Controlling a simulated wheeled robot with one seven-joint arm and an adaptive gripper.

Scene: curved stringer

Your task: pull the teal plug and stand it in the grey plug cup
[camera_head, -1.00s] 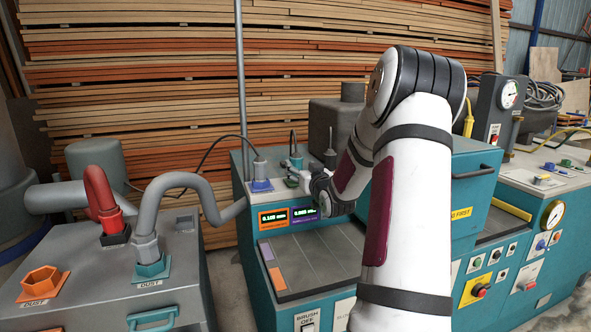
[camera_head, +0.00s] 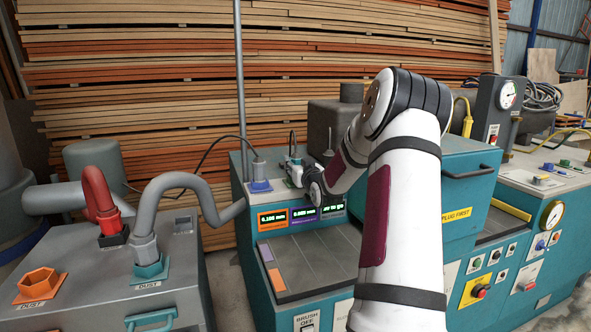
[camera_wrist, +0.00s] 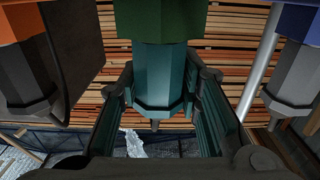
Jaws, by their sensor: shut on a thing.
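The teal plug (camera_wrist: 158,80) is an eight-sided body with a thin tip, between my fingers in the wrist view. My gripper (camera_wrist: 162,88) is shut on it, one finger on each side. A dark green collar (camera_wrist: 165,20) meets its upper end in that picture; I cannot tell whether the plug is still seated there. In the head view my gripper (camera_head: 298,172) is at the back of the teal machine and the plug is mostly hidden.
A grey plug in a blue base (camera_head: 260,181) stands just left of my gripper. In the wrist view, grey plugs with orange (camera_wrist: 14,22) and blue (camera_wrist: 300,20) collars flank it. Thick red (camera_head: 97,190) and grey (camera_head: 180,180) hoses rise from the left cabinet (camera_head: 80,265).

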